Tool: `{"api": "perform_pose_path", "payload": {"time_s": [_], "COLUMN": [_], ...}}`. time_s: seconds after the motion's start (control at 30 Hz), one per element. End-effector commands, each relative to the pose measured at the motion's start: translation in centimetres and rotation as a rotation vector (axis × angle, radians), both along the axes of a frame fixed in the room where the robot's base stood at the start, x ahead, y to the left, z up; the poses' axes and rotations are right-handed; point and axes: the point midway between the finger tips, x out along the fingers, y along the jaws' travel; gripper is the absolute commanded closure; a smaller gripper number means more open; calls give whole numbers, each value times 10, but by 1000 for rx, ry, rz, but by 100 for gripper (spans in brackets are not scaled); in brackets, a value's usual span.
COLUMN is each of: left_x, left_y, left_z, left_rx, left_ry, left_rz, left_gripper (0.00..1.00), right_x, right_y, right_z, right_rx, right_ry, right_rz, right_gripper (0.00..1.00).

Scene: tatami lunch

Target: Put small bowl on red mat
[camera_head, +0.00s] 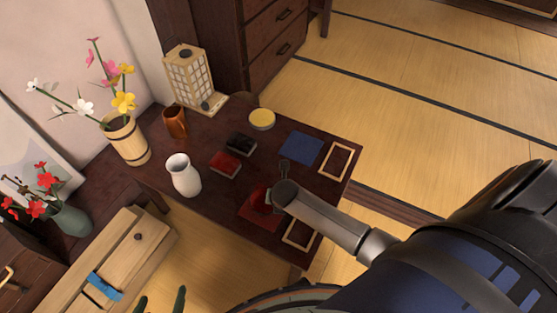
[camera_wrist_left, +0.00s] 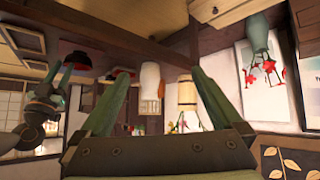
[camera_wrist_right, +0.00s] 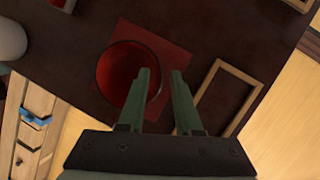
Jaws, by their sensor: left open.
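The small bowl (camera_wrist_right: 115,78), red inside, is over the red mat (camera_wrist_right: 172,65) in the right wrist view, covering its left part. In the left wrist view the bowl (camera_wrist_left: 76,63) looks black outside and upright. I cannot tell whether its base touches the mat. My right gripper (camera_wrist_right: 160,74) is at the bowl's right rim, one finger over the bowl and one outside, with a visible gap between the tips. In the head view my right arm hides part of the bowl (camera_head: 261,199) and mat (camera_head: 258,221). My left gripper (camera_head: 160,301) is open and empty, low in the picture.
A white vase (camera_head: 183,176) stands left of the mat. A red box (camera_head: 226,165), a black box (camera_head: 241,145) and a yellow-topped round container (camera_head: 262,119) stand behind. A blue mat (camera_head: 303,148) and wooden frames (camera_head: 348,160) lie right. A wooden drawer unit (camera_head: 120,262) stands front left.

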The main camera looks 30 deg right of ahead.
Motion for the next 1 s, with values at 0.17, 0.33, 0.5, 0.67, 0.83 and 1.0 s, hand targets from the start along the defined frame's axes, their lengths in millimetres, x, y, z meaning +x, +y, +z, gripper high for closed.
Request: {"api": "perform_pose_path", "payload": {"time_s": [0.17,0.33,0.5,0.67,0.83,1.0], "left_x": [1,1,1,3,5,3], "left_y": [0,-1,-3,-4,-2,0], "left_z": [5,19,30,34,38,34], "left_rx": [0,-1,-4,-3,-5,-2], "left_ry": [-1,-1,3,4,-9,-2], "left_rz": [0,-1,-4,-5,3,7], "left_gripper": [0,0,0,0,0,0], "right_x": [-2,-13,-27,-38,-44,-54], "right_y": [0,4,9,13,16,29], "right_z": [8,37,72,96,109,106], "right_rx": [-1,-1,-2,-1,3,115], "right_ry": [-1,-1,-2,-1,0,-34], "right_rz": [1,2,3,2,-3,-134], "right_gripper": [67,67,67,67,67,67]}}
